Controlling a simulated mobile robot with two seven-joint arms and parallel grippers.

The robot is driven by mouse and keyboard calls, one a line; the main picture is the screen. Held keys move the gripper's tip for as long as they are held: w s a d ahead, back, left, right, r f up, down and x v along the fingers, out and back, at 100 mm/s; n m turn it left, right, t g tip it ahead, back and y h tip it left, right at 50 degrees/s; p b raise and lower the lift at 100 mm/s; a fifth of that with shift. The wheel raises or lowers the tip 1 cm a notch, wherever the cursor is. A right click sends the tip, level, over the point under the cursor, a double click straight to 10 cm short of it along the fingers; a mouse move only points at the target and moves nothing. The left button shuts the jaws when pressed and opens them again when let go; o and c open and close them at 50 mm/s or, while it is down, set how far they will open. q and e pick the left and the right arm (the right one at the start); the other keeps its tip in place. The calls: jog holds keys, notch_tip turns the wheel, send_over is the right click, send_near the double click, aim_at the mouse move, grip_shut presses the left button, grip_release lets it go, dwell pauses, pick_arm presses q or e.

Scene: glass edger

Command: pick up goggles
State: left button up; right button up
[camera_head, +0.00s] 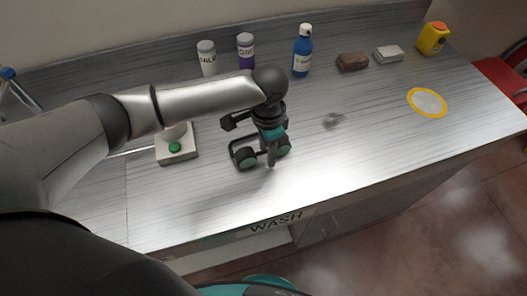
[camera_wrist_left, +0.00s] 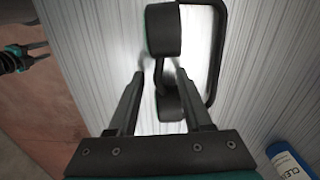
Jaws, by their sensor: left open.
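The goggles (camera_head: 247,161) lie on the steel counter, with a black frame and strap and round green lenses. In the left wrist view the goggles (camera_wrist_left: 163,32) show as two dark round cups with a strap loop, beyond and partly between the fingertips. My left gripper (camera_head: 268,160) is open, pointing down over the goggles and hiding part of them. In the left wrist view its fingers (camera_wrist_left: 157,75) stand apart on either side of the goggles' middle; whether they touch is unclear. My right gripper (camera_wrist_left: 38,52) shows small at the left of that view, its fingers apart and empty.
Several bottles stand along the back, including a blue one (camera_head: 302,52). A brown block (camera_head: 352,61), a grey block (camera_head: 388,54), a yellow container (camera_head: 433,38) and a yellow-rimmed disc (camera_head: 427,102) are right. A green-button box (camera_head: 176,147) is left of the goggles. The counter's front right is clear.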

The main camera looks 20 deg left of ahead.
pick_arm(q)
jog(key=shift+f, duration=0.15)
grip_shut()
dwell(0.4)
